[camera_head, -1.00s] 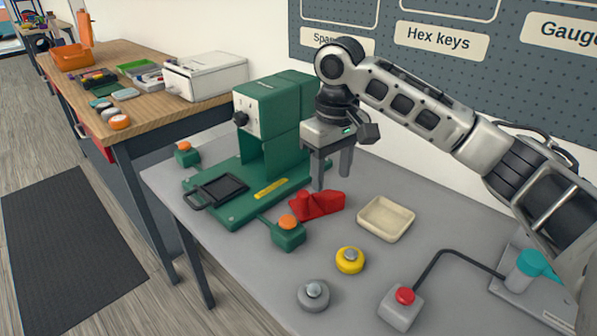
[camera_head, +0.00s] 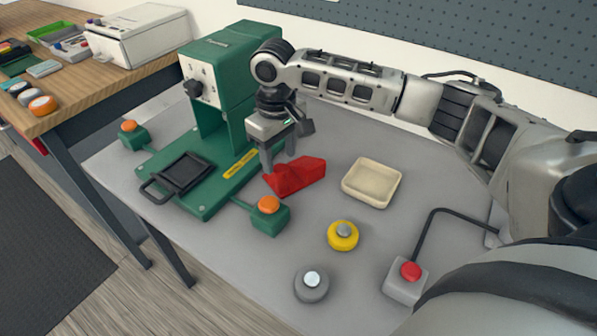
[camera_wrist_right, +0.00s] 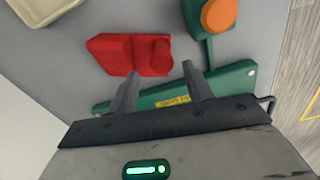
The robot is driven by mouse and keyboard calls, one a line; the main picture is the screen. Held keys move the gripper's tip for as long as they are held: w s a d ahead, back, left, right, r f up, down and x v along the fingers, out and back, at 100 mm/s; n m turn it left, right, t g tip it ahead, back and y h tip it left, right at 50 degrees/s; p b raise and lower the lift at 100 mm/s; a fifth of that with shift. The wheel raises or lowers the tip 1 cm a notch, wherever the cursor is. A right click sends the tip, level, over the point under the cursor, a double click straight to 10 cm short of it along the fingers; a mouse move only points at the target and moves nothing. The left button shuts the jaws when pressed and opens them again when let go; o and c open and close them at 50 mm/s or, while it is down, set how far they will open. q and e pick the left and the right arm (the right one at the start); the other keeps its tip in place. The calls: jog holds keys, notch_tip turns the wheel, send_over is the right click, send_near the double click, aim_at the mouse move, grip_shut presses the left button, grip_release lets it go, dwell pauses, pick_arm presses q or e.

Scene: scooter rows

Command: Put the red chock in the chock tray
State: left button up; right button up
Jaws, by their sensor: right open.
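The red chock (camera_head: 300,174) lies on the grey table, to the right of the green press base. My right gripper (camera_head: 279,160) is open and empty, just above and behind the chock. In the right wrist view, the chock (camera_wrist_right: 132,53) lies ahead of the open fingertips (camera_wrist_right: 160,82) and not between them. The shallow cream tray (camera_head: 372,183), which looks like the chock tray, is empty and stands to the right of the chock. Its corner (camera_wrist_right: 40,8) shows in the right wrist view. My left gripper is not in view.
The green press (camera_head: 215,85) stands left of my right gripper. An orange-topped green button box (camera_head: 269,215) is in front of the chock. A yellow knob (camera_head: 343,236), a grey knob (camera_head: 311,284) and a red-button box (camera_head: 406,278) stand nearer the front.

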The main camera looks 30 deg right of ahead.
aim_at(281, 167)
jog(key=shift+s+f, duration=0.2)
jog(key=shift+f, duration=1.15)
jog(key=shift+s+f, duration=0.15)
jog(key=shift+f, duration=1.2)
jog(key=shift+r, duration=0.1)
grip_shut()
